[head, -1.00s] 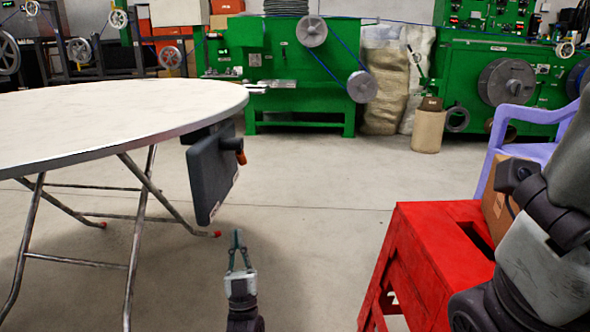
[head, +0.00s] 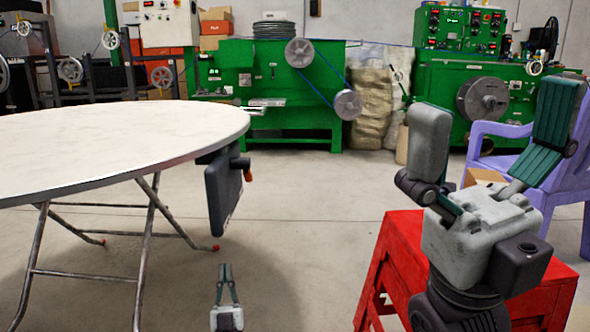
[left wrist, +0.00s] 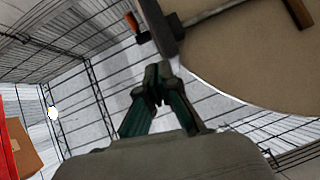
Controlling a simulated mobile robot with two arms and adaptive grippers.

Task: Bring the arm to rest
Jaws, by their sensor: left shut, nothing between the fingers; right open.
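My left gripper (head: 224,268) is low in the head view, over the floor to the right of the round table's legs, pointing away from me. Its fingers are together and empty; they also show in the left wrist view (left wrist: 160,84). My right gripper (head: 497,105) is large at the right, in front of the red stool in the picture. Its two fingers are spread wide and pointing up, with nothing between them. The blue cable (head: 320,88) runs around the wheels of the green machine at the back.
A white round table (head: 110,140) on folding metal legs fills the left. A dark flat panel (head: 222,190) hangs at its edge. A red stool (head: 395,250) and a purple chair (head: 566,190) are at the right. The middle floor is clear.

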